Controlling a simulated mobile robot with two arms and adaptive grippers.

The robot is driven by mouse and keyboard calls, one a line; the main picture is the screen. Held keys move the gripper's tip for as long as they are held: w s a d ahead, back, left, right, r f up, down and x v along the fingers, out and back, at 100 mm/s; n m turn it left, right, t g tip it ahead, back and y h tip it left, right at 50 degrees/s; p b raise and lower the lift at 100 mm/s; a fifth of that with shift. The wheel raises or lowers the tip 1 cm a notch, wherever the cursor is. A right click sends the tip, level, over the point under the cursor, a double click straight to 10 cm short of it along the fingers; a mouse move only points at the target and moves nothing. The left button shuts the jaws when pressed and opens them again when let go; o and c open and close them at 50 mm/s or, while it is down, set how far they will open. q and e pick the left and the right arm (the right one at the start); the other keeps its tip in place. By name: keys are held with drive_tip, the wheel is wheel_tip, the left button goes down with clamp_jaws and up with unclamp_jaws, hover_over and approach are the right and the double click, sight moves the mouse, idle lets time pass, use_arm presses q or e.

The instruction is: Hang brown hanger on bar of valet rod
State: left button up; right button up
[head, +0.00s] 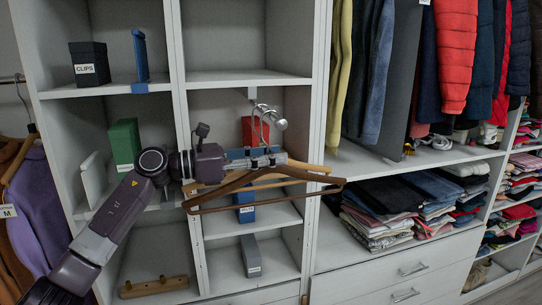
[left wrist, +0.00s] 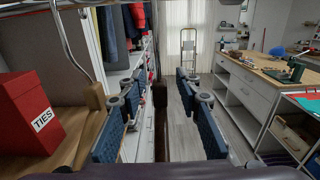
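The brown hanger (head: 225,187) shows below my left gripper (head: 270,158) in the head view. In the left wrist view it is a dark upright strip (left wrist: 160,125) between the fingers of my left gripper (left wrist: 163,98), with gaps on both sides, so the gripper looks open around it. The metal valet rod (head: 278,124) sticks out above the gripper, under a shelf. A lighter tan hanger (head: 315,168) is behind the brown one; its metal hook (left wrist: 72,45) rises at the left of the left wrist view. I cannot make out the brown hanger's hook. My right gripper is out of view.
A red box (left wrist: 35,112) marked TIES stands in the cubby close to the gripper. Cubby walls and shelves surround the hangers. Blue (head: 245,205) and grey boxes (head: 250,256) sit in cubbies below. Folded clothes (head: 385,200) lie to the right.

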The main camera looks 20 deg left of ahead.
use_arm(q)
drive_tip(key=shift+a, duration=0.1)
drive_tip(key=v, duration=1.1)
drive_tip(key=shift+s+a, duration=0.3)
